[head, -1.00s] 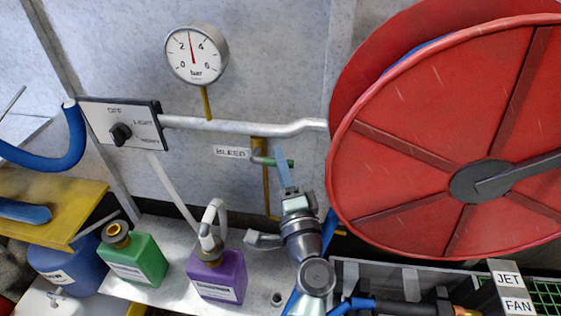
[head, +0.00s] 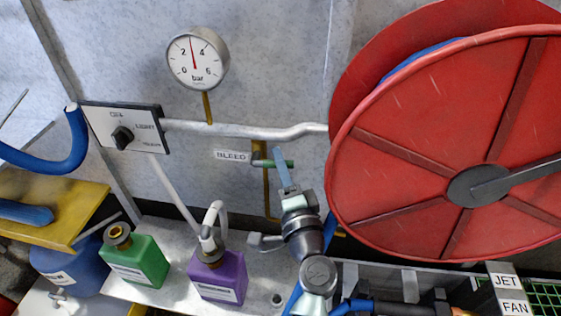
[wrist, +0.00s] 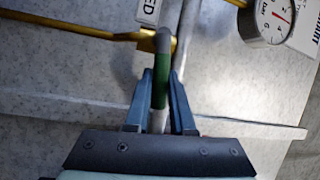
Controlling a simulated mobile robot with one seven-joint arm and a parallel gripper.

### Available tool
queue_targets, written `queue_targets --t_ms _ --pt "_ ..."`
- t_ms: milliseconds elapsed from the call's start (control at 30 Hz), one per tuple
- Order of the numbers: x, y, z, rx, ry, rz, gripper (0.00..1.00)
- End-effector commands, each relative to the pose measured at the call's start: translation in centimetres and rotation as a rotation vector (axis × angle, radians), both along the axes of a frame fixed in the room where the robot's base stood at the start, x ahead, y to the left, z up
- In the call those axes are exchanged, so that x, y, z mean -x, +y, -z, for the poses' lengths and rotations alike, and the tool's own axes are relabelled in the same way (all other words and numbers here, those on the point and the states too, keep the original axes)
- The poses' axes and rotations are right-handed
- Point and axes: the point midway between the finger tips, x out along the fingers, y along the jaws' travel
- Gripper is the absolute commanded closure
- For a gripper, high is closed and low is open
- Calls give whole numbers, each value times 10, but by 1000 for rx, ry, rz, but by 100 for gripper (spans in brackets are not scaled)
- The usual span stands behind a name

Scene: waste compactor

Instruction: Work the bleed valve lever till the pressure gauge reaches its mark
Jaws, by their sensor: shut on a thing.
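The bleed valve lever (head: 290,164) has a green grip and sticks out to the right from the yellow pipe, beside the BLEED label (head: 231,156). In the wrist view the green grip (wrist: 160,85) lies between the two blue fingers. My gripper (head: 281,165) is shut on it; the fingers hide part of the grip in the head view. The round white pressure gauge (head: 197,56) is on the wall above, and its red needle points between 2 and 4 bar, slightly left of straight up. I cannot make out a mark on its dial.
A large red hose reel (head: 400,180) stands close to the right of my arm. A purple bottle (head: 217,277) and a green bottle (head: 135,260) stand below left. A rotary switch panel (head: 122,128) is on the wall at left.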

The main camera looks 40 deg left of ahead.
Motion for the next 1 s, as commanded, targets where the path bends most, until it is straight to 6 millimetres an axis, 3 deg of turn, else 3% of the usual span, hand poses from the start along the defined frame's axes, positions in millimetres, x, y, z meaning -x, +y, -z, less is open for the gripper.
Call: queue_targets --t_ms 600,1000 --pt "4 7 -25 410 -197 0 100" --pt "5 10 -28 509 -244 0 100"
